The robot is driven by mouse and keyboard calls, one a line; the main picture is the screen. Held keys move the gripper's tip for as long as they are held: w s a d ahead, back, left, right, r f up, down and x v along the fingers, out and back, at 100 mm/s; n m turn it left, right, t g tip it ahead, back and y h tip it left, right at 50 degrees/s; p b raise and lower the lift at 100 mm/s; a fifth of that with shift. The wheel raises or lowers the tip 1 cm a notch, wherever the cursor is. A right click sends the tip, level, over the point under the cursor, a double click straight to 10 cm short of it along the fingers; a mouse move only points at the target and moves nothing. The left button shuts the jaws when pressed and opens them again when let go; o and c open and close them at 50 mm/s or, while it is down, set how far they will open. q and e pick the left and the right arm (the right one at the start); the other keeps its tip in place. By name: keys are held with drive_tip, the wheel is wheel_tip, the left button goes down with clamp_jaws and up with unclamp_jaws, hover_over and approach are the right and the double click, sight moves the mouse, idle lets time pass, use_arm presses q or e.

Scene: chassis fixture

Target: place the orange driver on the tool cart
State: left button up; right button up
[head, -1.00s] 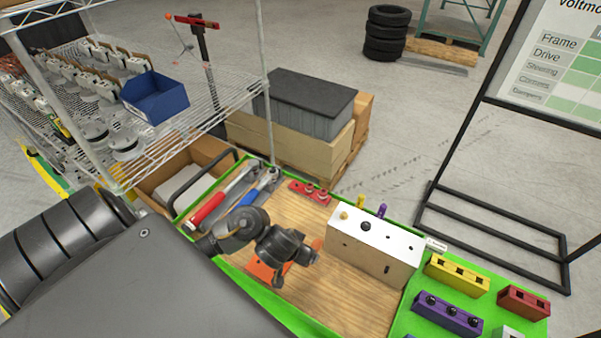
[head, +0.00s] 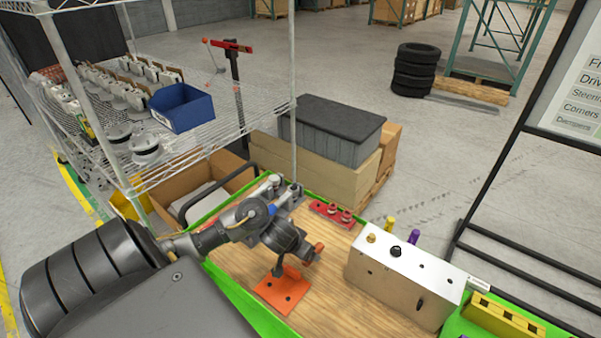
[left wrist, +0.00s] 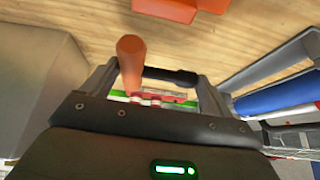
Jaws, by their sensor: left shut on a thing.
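My left gripper (head: 308,251) is shut on the orange driver (head: 319,247) and holds it above the wooden top (head: 345,300) with its green rim. In the left wrist view the driver's orange handle (left wrist: 130,62) stands up between the fingers (left wrist: 150,82); its lower part is hidden. An orange bracket with holes (head: 283,290) stands on the wood below the gripper, apart from the driver. I cannot tell which piece is the tool cart, though the green-rimmed top may be it. My right gripper is out of view.
A white-topped metal box (head: 405,275) with yellow and purple pegs stands right of the gripper. A red holder (head: 331,213) lies behind. A blue-handled tool (left wrist: 275,98) lies near the arm. A wire shelf with a blue bin (head: 182,107) stands at the left.

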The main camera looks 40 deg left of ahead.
use_arm(q)
drive_tip(key=shift+w+a+f+b, duration=0.1)
drive_tip(key=shift+a+f+b, duration=0.05)
drive_tip(key=shift+f+b, duration=0.15)
drive_tip(key=f, duration=0.1)
drive_tip(key=f+b, duration=0.2)
drive_tip(key=shift+w+a+f, duration=0.1)
drive_tip(key=shift+a+f, duration=0.05)
drive_tip(key=shift+a, duration=0.1)
drive_tip(key=shift+f+b, duration=0.1)
drive_tip(key=shift+b, duration=0.25)
drive_tip(key=shift+f, duration=0.1)
drive_tip(key=o, duration=0.8)
